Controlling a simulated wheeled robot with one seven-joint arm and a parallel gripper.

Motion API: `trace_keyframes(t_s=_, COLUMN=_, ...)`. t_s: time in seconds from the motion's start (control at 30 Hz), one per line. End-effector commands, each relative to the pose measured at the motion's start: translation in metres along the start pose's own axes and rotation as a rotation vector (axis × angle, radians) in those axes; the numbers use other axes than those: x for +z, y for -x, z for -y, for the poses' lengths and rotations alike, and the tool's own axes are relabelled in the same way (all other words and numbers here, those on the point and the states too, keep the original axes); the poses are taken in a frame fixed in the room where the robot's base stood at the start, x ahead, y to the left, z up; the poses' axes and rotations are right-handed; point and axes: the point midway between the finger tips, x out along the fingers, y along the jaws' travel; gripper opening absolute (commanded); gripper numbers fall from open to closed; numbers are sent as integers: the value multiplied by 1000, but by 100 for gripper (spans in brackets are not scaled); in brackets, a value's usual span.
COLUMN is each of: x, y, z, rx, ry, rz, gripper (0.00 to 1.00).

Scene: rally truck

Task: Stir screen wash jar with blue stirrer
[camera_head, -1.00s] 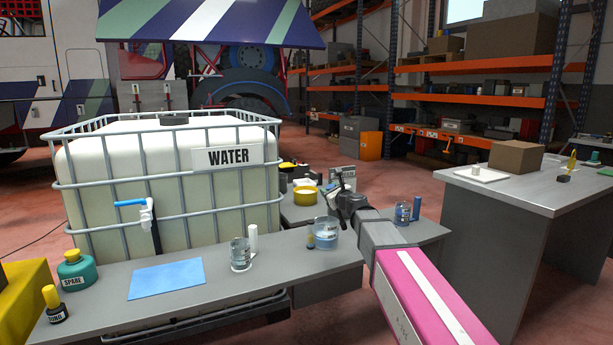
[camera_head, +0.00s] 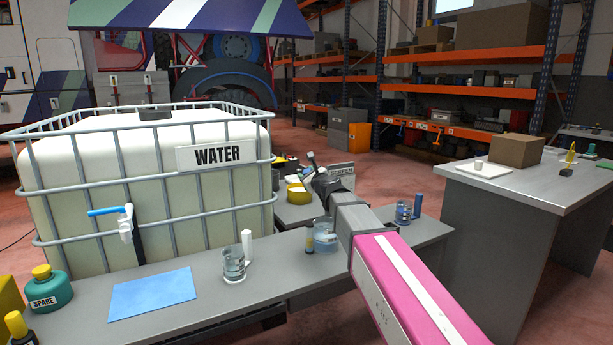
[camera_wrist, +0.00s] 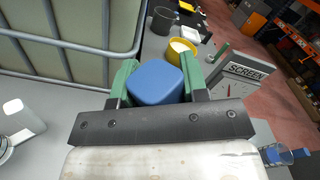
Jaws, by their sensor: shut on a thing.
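My gripper (camera_head: 311,164) is out over the far side of the grey bench, at the end of my pink arm. In the wrist view my gripper (camera_wrist: 154,85) has its green-padded fingers shut on a blue block-like end, which I take for the handle of the blue stirrer (camera_wrist: 155,84). The rest of the stirrer is hidden beneath it. A sign reading SCREEN (camera_wrist: 240,82) stands close to the right of the fingers; it also shows in the head view (camera_head: 342,171), partly behind my gripper. I cannot tell which jar is the screen wash jar.
A clear jar with blue liquid (camera_head: 325,238) stands by my arm. Another clear jar (camera_head: 234,265) stands beside a white upright piece (camera_head: 247,246). A jar with a blue stick (camera_head: 417,206) is right. A yellow bowl (camera_head: 298,193) is behind. The caged WATER tank (camera_head: 110,205) blocks the left.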

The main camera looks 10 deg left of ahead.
Motion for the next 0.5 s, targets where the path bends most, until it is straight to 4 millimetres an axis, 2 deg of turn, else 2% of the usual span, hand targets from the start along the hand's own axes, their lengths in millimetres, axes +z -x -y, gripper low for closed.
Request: trace_keyframes(t_s=0.5, x=-28, y=0, z=-16, rx=0, ry=-1, rz=0, gripper=17)
